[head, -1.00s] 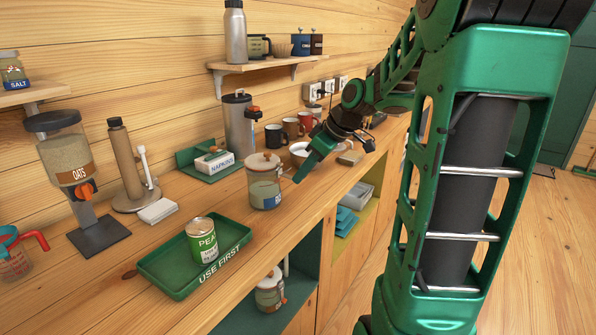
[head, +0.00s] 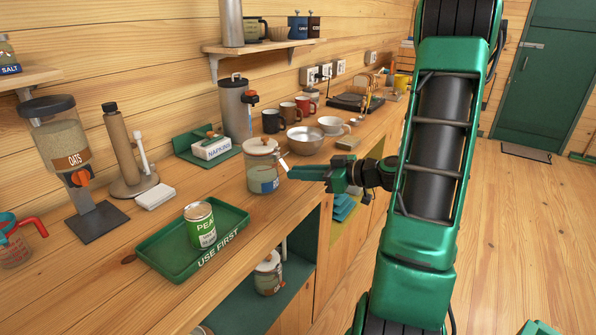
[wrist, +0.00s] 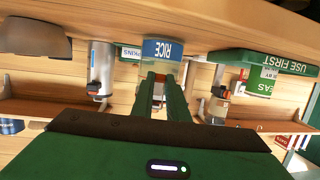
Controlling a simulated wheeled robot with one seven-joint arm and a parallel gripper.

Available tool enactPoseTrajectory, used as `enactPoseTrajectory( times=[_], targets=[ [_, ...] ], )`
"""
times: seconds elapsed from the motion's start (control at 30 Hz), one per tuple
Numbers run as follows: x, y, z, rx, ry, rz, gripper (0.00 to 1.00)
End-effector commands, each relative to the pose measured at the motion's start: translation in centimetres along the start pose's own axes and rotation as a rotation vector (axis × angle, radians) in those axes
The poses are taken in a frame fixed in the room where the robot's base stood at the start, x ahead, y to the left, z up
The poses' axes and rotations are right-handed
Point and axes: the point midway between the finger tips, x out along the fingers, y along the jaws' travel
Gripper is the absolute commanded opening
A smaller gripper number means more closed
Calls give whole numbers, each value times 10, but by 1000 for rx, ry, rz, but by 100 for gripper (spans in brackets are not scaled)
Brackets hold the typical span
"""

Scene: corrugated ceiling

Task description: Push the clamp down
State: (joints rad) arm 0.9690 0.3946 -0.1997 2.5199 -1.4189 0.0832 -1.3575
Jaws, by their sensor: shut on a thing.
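A glass jar (head: 262,178) with a pale lid and an orange part on top stands upright on the wooden counter. Its label reads RICE in the wrist view (wrist: 162,50), where the picture is upside down. The clamp (head: 284,163) shows as a small pale lever sticking out at the jar's right side, just below the lid. My green gripper (head: 290,172) lies about level at that side, its fingertips at the clamp. It is shut on the clamp; the fingers hide most of the grip. In the wrist view the fingers (wrist: 161,88) overlap the jar's lid end.
A green USE FIRST tray (head: 170,268) with a PEAS can (head: 201,226) stands in front. A napkin holder (head: 190,138), a steel flask (head: 235,108), mugs (head: 289,112) and a metal bowl (head: 305,140) stand behind. Another jar (head: 268,275) sits on the shelf below.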

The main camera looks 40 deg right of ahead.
Motion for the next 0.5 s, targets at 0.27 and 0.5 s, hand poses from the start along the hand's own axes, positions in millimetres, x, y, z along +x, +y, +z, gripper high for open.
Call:
enactPoseTrajectory(
  times=[0.27,0.5],
  targets=[
    [6,0,10,9,141,0,0],
    [13,0,16,9,259,-1,0]
  ],
)
